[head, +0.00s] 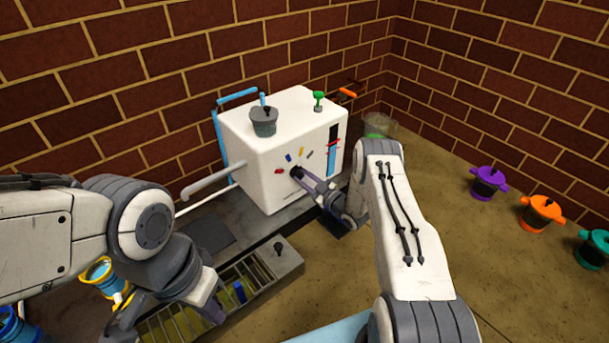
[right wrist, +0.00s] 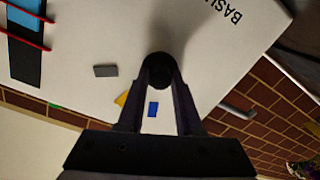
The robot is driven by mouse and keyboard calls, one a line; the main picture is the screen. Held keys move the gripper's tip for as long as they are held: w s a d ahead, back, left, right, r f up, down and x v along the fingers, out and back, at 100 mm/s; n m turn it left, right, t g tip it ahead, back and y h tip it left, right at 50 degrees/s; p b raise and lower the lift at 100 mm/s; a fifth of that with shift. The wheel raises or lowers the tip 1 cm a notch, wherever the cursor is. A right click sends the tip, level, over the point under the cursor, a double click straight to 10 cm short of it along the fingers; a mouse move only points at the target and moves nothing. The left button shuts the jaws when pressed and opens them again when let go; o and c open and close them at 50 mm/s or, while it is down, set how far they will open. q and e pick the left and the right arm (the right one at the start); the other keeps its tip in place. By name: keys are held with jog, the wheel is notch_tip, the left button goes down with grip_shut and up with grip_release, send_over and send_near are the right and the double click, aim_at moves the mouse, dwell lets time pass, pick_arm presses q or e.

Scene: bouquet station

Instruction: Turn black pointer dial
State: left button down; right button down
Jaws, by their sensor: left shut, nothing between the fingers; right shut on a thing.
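The black pointer dial (head: 296,172) is on the front face of the white machine (head: 262,185), among small coloured marks. In the right wrist view the dial (right wrist: 158,67) is a round dark knob between the fingertips. My right gripper (head: 303,177) is shut on the dial, and its fingers (right wrist: 160,80) touch both sides. The dial's pointer direction is hidden by the fingers. The blue mark (right wrist: 153,109) shows between the fingers, the yellow mark (right wrist: 121,99) is partly covered, and the grey mark (right wrist: 105,71) is clear. My left gripper (head: 214,309) is shut and empty over the slatted tray.
A slatted metal tray (head: 290,262) stands in front of the machine. A grey pot (head: 264,121) and a green knob (head: 318,98) are on top of the machine. Purple (head: 488,183), orange (head: 541,213) and teal (head: 594,249) pots stand at the right. A pipe (head: 212,181) sticks out left.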

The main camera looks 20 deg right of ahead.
jog(key=n+p, duration=0.1)
jog(key=n, duration=0.2)
jog(key=shift+r+p, duration=0.1)
jog(key=shift+p, duration=0.2)
jog(key=n+p, duration=0.1)
jog(key=n, duration=0.3)
jog(key=shift+n+h+p, duration=0.3)
jog(key=shift+n+p, duration=0.1)
jog(key=n+p, duration=0.1)
jog(key=n, duration=0.3)
jog(key=shift+p, duration=0.35)
jog(key=shift+n+h+p, duration=0.3)
jog(key=shift+n+p, duration=0.25)
jog(key=shift+n, duration=1.15)
jog(key=c, duration=0.6)
grip_release()
